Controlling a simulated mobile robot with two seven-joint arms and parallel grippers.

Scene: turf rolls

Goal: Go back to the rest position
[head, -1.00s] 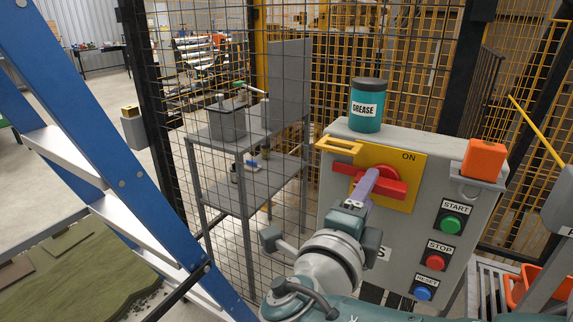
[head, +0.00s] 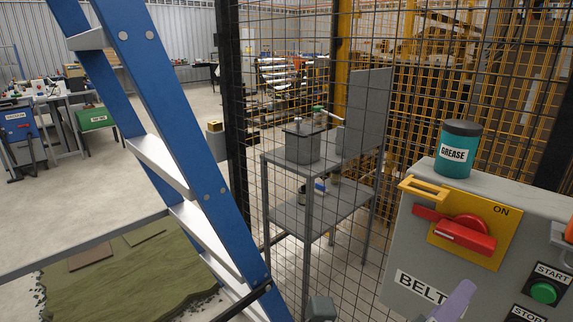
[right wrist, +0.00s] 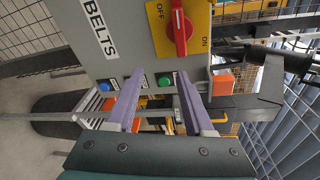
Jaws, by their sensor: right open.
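My right gripper shows at the bottom of the head view only as a purple finger (head: 457,300) in front of the control box (head: 400,240). In the right wrist view, the right gripper (right wrist: 159,76) has its two purple fingers spread with nothing held between them. They are apart from the rotary switch. The red switch handle (head: 465,236) lies crosswise on its yellow plate (head: 490,262), sloping with the tilted box; it also shows in the right wrist view (right wrist: 180,32). My left gripper is in neither view.
A grease can (head: 459,150) stands on the box. Green START (head: 543,292) and other buttons sit on its front. Wire mesh fence (head: 290,50) stands behind, with a grey shelf stand (head: 310,205). A blue ladder (head: 165,130) crosses the left; turf (head: 120,280) lies lower left.

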